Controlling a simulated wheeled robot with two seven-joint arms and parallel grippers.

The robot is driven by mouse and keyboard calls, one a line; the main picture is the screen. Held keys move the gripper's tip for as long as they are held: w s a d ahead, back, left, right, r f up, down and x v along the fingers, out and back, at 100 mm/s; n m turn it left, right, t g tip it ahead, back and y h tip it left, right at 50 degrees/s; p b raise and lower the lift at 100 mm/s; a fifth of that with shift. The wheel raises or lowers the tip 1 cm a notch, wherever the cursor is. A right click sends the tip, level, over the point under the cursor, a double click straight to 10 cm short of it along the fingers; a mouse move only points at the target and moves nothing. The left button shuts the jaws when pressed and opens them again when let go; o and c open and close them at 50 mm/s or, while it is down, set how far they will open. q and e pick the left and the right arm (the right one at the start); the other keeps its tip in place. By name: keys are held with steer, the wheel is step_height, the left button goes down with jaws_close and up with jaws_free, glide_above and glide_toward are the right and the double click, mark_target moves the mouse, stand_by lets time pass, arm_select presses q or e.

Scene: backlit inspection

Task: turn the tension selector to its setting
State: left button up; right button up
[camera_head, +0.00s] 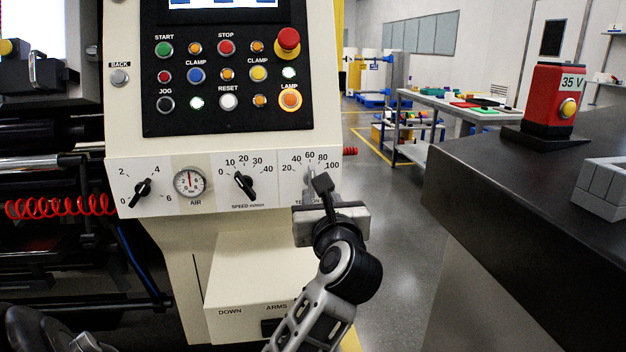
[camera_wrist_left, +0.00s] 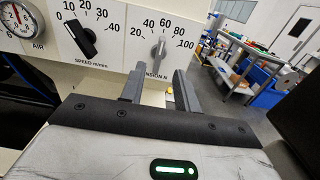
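The tension selector is a grey knob (camera_wrist_left: 158,48) on a white dial plate marked 20 to 100. Its upper end points roughly up, near the 60 mark. In the head view the knob (camera_head: 309,180) is partly hidden by my left gripper (camera_head: 320,188). In the left wrist view my left gripper (camera_wrist_left: 158,84) is open, with its two fingers apart. The knob appears above the gap between the fingers, apparently just ahead of the tips. I cannot tell whether either finger touches it. My right gripper is not in view.
The speed dial (camera_head: 244,186), air gauge (camera_head: 189,182) and another black dial (camera_head: 141,192) sit left of the selector. A button panel (camera_head: 227,85) is above. A dark bench (camera_head: 500,180) with a red 35 V unit (camera_head: 556,98) stands right; open floor lies between.

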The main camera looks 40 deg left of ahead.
arm_select(q)
steer(key=x, duration=0.8)
steer(key=shift+a, duration=0.15)
jaws_close()
